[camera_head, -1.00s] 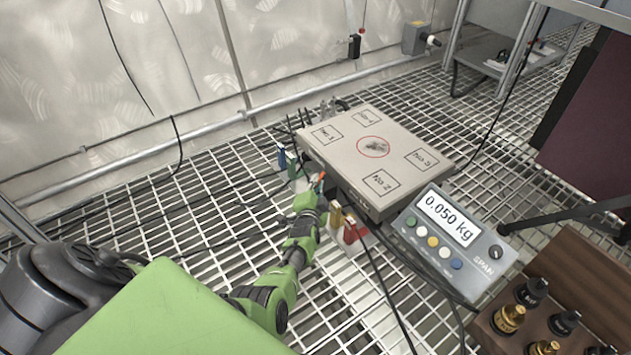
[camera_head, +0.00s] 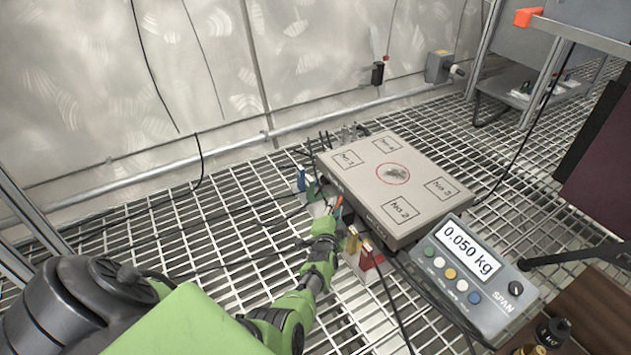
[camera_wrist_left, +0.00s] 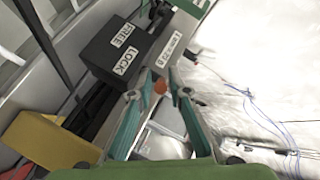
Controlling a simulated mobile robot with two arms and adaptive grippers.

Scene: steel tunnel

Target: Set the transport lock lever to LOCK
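The lever's orange-red knob (camera_wrist_left: 160,86) shows in the left wrist view between the fingertips of my left gripper (camera_wrist_left: 158,93). The teal fingers stand apart, and I cannot tell whether either touches the knob. A dark block (camera_wrist_left: 100,52) beside the knob carries the labels FREE (camera_wrist_left: 123,35) and LOCK (camera_wrist_left: 125,63); the knob is nearer LOCK. The lever's shaft is not clear. In the head view my left gripper (camera_head: 334,214) is at the near left side of the weighing platform (camera_head: 395,183), where a small orange tip (camera_head: 339,201) shows. My right gripper is out of view.
The display unit (camera_head: 468,268) reads 0.050 kg. Green (camera_head: 313,189) and red (camera_head: 371,255) blocks sit along the platform's near left side, close to my gripper. Black cables cross the grating. A yellow block (camera_wrist_left: 50,140) is at lower left in the left wrist view.

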